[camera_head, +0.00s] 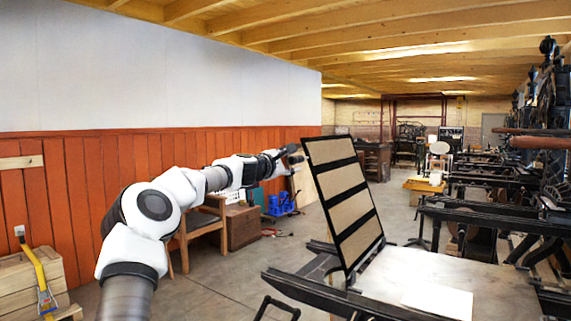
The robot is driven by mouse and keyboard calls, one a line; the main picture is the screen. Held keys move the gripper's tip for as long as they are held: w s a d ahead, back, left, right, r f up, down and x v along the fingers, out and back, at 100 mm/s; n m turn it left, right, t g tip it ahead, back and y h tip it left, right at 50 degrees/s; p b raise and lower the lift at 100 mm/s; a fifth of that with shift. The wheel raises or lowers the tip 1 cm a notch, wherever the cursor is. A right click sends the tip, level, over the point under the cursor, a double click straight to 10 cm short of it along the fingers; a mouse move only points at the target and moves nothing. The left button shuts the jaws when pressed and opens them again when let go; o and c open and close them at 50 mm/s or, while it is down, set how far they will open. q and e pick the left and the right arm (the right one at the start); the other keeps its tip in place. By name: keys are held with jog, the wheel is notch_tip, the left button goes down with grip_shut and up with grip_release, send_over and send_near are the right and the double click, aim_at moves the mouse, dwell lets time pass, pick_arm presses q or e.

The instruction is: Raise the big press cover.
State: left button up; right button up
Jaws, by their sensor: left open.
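The big press cover (343,190) is a tan panel in a black frame with dark crossbars. It stands steeply raised, leaning a little back to the left, hinged at the left end of the press bed (395,265). A white sheet (437,300) lies on the bed. My left arm reaches in from the left, and my left gripper (291,154) is open beside the cover's upper left edge. I cannot tell whether it touches the frame. My right gripper is not in view.
Black press rails (310,290) extend left of the bed. More presses (500,210) crowd the right side. A wooden chair (200,225) and a brown cabinet (243,226) stand by the red wall. The floor between them and the press is mostly open.

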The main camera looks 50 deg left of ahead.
pick_arm(q)
jog(key=shift+v, duration=1.35)
jog(key=shift+f, duration=0.1)
